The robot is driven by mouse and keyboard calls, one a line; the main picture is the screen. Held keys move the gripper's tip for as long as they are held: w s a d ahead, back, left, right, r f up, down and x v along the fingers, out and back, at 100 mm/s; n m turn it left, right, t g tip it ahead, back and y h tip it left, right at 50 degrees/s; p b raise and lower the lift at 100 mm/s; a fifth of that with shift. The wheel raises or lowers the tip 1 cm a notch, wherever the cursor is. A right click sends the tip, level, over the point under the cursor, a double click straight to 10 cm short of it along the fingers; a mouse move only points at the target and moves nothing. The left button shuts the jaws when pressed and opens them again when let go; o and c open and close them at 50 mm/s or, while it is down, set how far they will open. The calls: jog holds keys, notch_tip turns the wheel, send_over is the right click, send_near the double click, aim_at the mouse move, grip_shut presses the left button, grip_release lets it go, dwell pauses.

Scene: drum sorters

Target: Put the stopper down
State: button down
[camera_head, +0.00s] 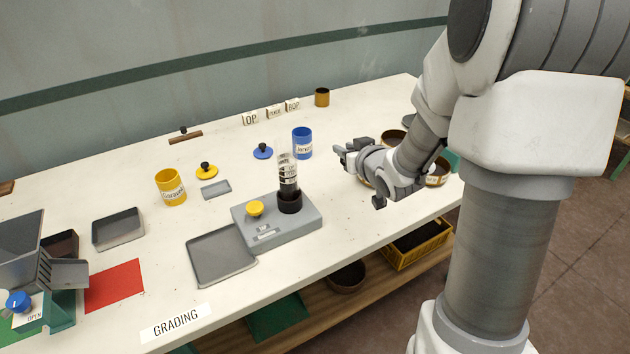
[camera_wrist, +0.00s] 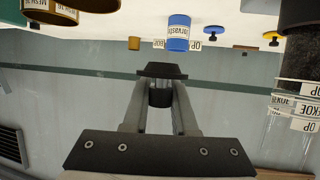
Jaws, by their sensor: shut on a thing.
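My gripper (camera_head: 352,155) is shut and hangs over the right part of the table, to the right of the clear labelled tube. In the wrist view, its two grey fingers (camera_wrist: 160,105) close on a dark stopper (camera_wrist: 160,70) with a wide flat top and a narrower round body. The stopper is clear of anything else there. In the head view it is too small to tell apart from the fingertips. The clear tube (camera_head: 287,170), with labels and dark contents, stands upright in the dark collar of a grey device (camera_head: 300,222). It also shows in the wrist view (camera_wrist: 297,100).
A blue tin (camera_head: 302,143) stands behind the tube. Blue (camera_head: 263,152) and yellow (camera_head: 206,171) lids, a yellow tin (camera_head: 170,188) and a grey tray (camera_head: 220,256) lie leftward. Round brown sieves (camera_head: 438,176) stand behind my arm. White table is bare at front right of the device.

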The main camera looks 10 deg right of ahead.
jog(key=b, duration=0.1)
send_over(314, 181)
notch_tip(314, 181, down, 6)
jog(key=shift+r, duration=0.15)
notch_tip(314, 181, down, 4)
jog(key=shift+f+b, duration=0.1)
jog(key=shift+b, duration=0.35)
jog(key=shift+f+b, duration=0.25)
jog(key=shift+b, duration=0.2)
jog(key=shift+f+b, duration=0.3)
jog(key=shift+b, duration=0.1)
jog(key=shift+r, duration=0.1)
jog(key=c, duration=0.7)
grip_release()
